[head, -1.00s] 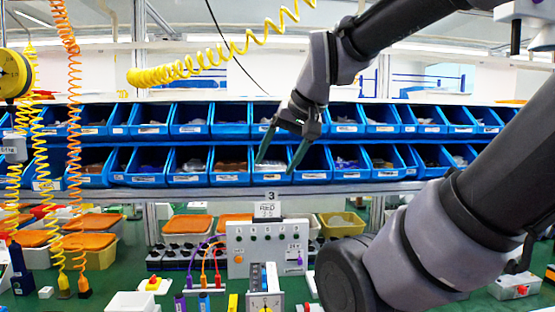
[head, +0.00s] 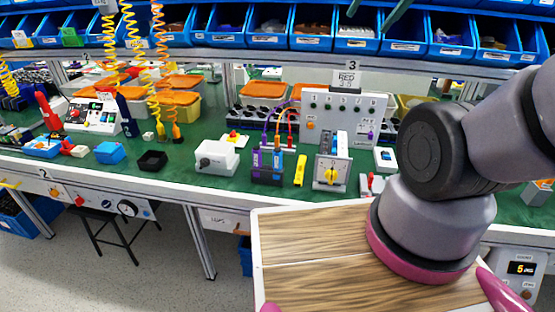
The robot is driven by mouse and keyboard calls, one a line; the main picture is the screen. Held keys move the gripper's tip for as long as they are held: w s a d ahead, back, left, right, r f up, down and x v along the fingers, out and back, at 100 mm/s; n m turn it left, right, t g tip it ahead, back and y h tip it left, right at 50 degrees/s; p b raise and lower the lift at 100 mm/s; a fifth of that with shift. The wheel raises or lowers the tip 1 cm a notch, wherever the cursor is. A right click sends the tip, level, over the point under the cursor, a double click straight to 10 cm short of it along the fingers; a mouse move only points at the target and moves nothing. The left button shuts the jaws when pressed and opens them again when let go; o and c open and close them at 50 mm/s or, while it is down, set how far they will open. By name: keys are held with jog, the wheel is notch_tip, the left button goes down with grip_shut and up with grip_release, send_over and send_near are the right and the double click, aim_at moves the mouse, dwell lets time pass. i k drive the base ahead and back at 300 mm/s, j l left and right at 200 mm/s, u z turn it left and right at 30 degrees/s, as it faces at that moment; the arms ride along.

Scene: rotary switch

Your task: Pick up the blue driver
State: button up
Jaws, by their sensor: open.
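A small dark holder (head: 267,179) stands on the green bench left of the rotary switch box. Upright handles stand in it: a purple one (head: 256,161) and a blue one (head: 278,162), which looks like the blue driver. A dark blue tool (head: 127,115) also stands or hangs further left below the coiled cords; I cannot tell whether it is a driver. My gripper (head: 376,10) shows only its two dark fingertips at the top edge, apart and empty, in front of the blue bins. It is high above the bench and well away from the holder.
The switch box (head: 331,172) with a yellow knob and a yellow piece (head: 300,170) stand right of the holder. A white box (head: 217,157) is on its left. A control panel (head: 342,117) with looping cables stands behind. My arm covers the bench's right side.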

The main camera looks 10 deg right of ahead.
aim_at(276, 151)
jog(key=k+j, duration=0.1)
jog(key=j, duration=1.45)
jog(key=i+z, duration=0.05)
